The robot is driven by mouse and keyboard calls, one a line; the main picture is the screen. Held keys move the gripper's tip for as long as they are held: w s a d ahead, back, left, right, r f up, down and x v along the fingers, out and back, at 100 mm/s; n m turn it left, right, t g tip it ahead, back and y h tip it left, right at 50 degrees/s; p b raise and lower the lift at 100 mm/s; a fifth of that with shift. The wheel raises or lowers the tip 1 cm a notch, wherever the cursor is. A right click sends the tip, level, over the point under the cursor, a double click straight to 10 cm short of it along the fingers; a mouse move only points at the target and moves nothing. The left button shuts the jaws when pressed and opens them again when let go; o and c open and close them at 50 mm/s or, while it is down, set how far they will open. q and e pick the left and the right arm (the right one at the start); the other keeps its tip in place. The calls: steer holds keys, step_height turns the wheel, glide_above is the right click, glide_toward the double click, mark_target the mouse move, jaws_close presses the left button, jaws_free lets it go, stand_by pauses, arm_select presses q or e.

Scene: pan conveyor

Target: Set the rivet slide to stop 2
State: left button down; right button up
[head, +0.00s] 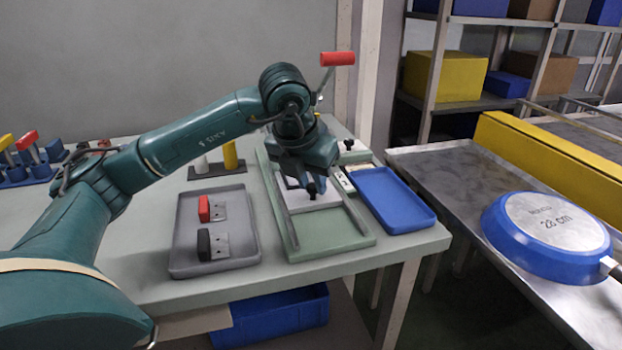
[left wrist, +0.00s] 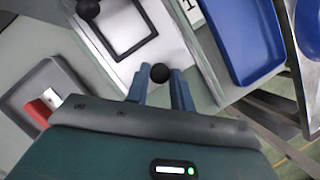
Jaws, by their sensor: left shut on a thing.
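The rivet slide is a pale plate (head: 325,200) with a black square outline, lying between the rails of a green base (head: 335,240) on the table. In the left wrist view the plate (left wrist: 158,32) carries a black knob (left wrist: 160,73) near its edge. My left gripper (head: 312,188) is over the plate, and in the left wrist view its fingers (left wrist: 160,88) are shut on that knob. A second black knob (left wrist: 88,8) shows beyond it. A white stop label (left wrist: 188,8), apparently reading 1, is beside the slide. My arm hides part of the slide. My right gripper is out of view.
A grey tray (head: 180,260) with red and black handled parts is left of the slide; a blue tray (head: 425,220) is right. A red-handled lever (head: 337,59) rises behind my wrist. A blue pan (head: 500,255) lies on the metal conveyor (head: 440,165) at right.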

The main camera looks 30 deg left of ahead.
arm_select(q)
steer(key=w+a, duration=0.2)
steer(key=a, duration=0.1)
steer(key=shift+w+a, duration=0.1)
steer(key=shift+w, duration=0.3)
steer(key=c, duration=1.2)
jaws_free()
steer(key=shift+c, duration=0.2)
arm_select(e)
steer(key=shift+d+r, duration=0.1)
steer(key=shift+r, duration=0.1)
arm_select(q)
steer(key=shift+r, duration=0.1)
steer(key=p+v, duration=0.2)
steer(key=v, duration=1.1)
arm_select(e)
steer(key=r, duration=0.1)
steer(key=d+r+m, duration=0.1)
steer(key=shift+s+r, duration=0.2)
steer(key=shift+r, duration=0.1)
arm_select(q)
steer(key=shift+c, duration=0.4)
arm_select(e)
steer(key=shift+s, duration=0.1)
